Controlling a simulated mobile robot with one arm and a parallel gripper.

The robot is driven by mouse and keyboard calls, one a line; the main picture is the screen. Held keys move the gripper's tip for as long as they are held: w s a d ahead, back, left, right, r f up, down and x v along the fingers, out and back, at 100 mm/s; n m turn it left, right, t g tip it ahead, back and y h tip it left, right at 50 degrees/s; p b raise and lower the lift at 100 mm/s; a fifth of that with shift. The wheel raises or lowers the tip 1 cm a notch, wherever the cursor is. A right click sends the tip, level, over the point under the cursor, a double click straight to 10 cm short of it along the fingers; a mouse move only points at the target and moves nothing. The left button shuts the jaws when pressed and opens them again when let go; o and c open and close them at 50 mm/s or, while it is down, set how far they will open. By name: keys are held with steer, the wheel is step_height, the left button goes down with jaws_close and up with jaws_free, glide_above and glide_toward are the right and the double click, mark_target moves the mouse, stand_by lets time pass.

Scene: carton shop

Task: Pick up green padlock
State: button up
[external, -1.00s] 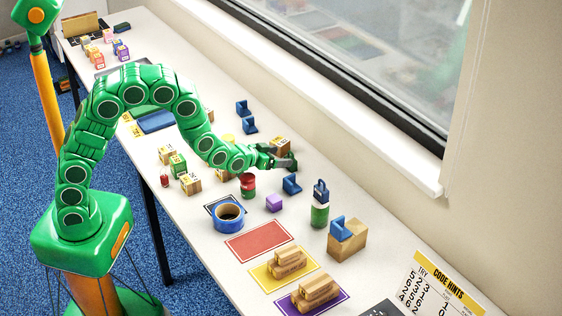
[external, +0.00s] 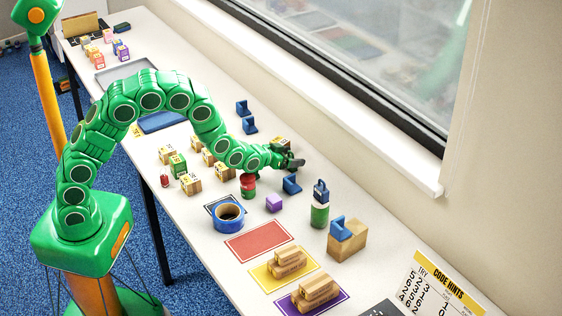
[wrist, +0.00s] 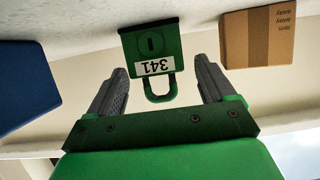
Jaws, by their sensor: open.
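The green padlock (wrist: 151,45) shows in the wrist view, with a white label reading 341 upside down and its shackle pointing toward my gripper. My gripper (wrist: 159,72) is open, with one finger on each side of the shackle end. The padlock's body lies just beyond the fingertips, and I see no contact. In the external view my gripper (external: 294,162) is over the far side of the table, beside a small carton. There the green padlock cannot be made out behind the gripper.
In the wrist view a carton (wrist: 258,37) is right of the padlock and a blue object (wrist: 22,75) is left. In the external view a blue block (external: 291,185), a purple cube (external: 274,203) and a red-and-green can (external: 248,186) stand close by. The window wall is behind.

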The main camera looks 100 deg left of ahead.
steer(key=c, duration=1.3)
steer(key=shift+r, duration=0.15)
